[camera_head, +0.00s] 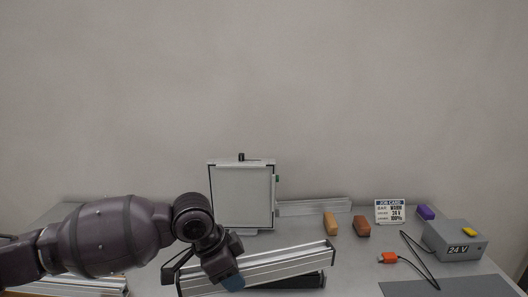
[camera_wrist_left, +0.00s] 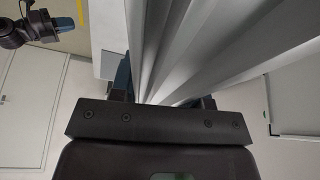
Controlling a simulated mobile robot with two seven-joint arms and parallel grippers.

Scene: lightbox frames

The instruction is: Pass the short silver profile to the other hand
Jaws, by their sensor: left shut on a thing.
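My left gripper (camera_head: 226,274) reaches in from the left and is shut on a silver profile (camera_head: 270,266), a ribbed bar. The profile slants up to the right, in front of the bench's back part. In the left wrist view the profile (camera_wrist_left: 195,45) runs away between the blue-tipped fingers (camera_wrist_left: 163,92) and fills the upper middle. My right gripper (camera_wrist_left: 62,24) shows only in the left wrist view, at the top left, dark with a blue tip. It is apart from the profile, and its jaw opening cannot be made out.
A framed light panel (camera_head: 243,197) stands behind. Another silver bar (camera_head: 314,207) lies at the back; more bars (camera_head: 75,288) lie at lower left. Tan (camera_head: 330,223) and brown (camera_head: 362,226) blocks, a job card (camera_head: 389,212), a 24 V box (camera_head: 455,241) and orange plug (camera_head: 388,258) are right.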

